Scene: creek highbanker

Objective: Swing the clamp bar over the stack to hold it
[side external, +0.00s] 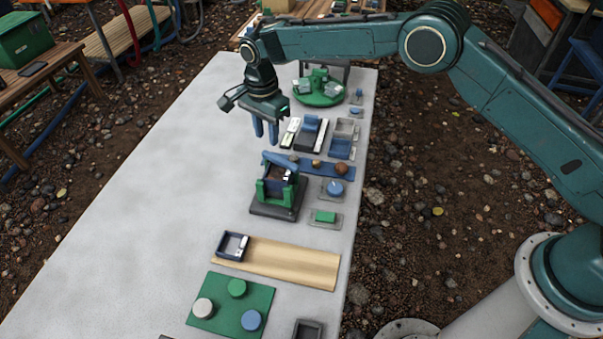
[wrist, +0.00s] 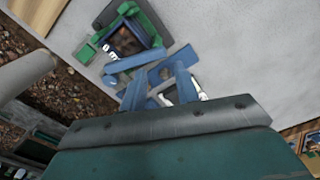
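The fixture is a green frame (side external: 262,190) on a dark base, near the middle of the bench in the side view; it also shows at the top of the wrist view (wrist: 95,48). Inside it is a dark brown stack (wrist: 130,40), partly hidden. A blue clamp bar (side external: 281,160) lies along the far edge of the frame's top. In the wrist view the bar (wrist: 133,61) runs along the frame's lower side, beside most of the opening. My gripper (side external: 265,138) points down, beyond and above the fixture, apart from the bar. Its two blue fingers (wrist: 160,88) are spread and hold nothing visible.
A blue strip with round stones (side external: 316,165) lies just beyond the fixture. A dark block (side external: 310,132) and small trays (side external: 340,149) stand beside my gripper. A green turntable (side external: 320,96) is farther back. A wooden board (side external: 285,262) lies nearer. The left of the bench is clear.

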